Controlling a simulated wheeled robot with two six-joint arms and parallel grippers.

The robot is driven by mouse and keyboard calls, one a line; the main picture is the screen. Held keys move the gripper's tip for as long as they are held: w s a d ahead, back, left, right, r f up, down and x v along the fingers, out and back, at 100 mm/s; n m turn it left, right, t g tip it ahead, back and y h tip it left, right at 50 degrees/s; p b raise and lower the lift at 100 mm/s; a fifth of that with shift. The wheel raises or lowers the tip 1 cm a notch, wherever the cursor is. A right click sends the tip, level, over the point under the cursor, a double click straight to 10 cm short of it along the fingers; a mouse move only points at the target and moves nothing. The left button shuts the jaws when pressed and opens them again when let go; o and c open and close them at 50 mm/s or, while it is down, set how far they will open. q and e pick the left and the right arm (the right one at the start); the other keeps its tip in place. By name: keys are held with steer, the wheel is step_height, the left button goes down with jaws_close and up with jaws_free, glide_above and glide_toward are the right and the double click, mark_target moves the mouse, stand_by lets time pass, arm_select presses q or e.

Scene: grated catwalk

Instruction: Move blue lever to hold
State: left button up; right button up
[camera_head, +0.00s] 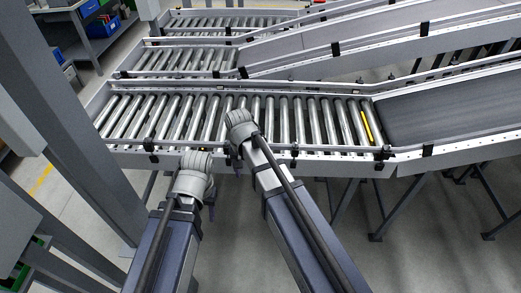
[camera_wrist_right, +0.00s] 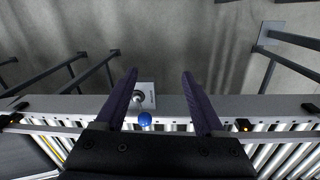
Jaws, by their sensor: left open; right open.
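The blue lever shows in the right wrist view as a round blue knob (camera_wrist_right: 145,119) on a short metal stem. The stem rises from a pale plate (camera_wrist_right: 149,92) on the conveyor's side rail. My right gripper (camera_wrist_right: 159,74) is open, its two dark purple fingers apart. The knob appears between them, closer to the left finger, and is not gripped. In the head view my right gripper (camera_head: 238,168) is mostly hidden under its wrist at the near rail. My left gripper (camera_head: 211,212) is open, in front of the rail and left of the right one. I cannot make out the lever there.
The near roller conveyor (camera_head: 300,150) runs across the head view, with a yellow strip (camera_head: 366,122) near its right end. A dark belt (camera_head: 450,108) adjoins it. A grey post (camera_head: 85,130) stands at left. Support legs (camera_head: 376,236) stand below; open floor lies between.

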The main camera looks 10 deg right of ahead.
steer(key=w+d+m, duration=0.2)
steer(key=w+m, duration=0.1)
steer(key=w, duration=0.1)
steer(key=w+d+r+m, duration=0.1)
steer(key=w+d+m, duration=0.2)
steer(key=w, duration=0.1)
steer(key=w+d+m+p, duration=0.1)
steer(key=w+d+m, duration=0.2)
steer(key=w, duration=0.1)
steer(key=shift+r+y, duration=0.3)
steer(key=shift+r, duration=0.05)
steer(key=f+b, duration=0.7)
steer(key=f, duration=0.1)
steer(key=shift+s+b, duration=0.3)
steer(key=shift+b, duration=0.1)
steer(key=shift+r, duration=0.1)
jaws_close()
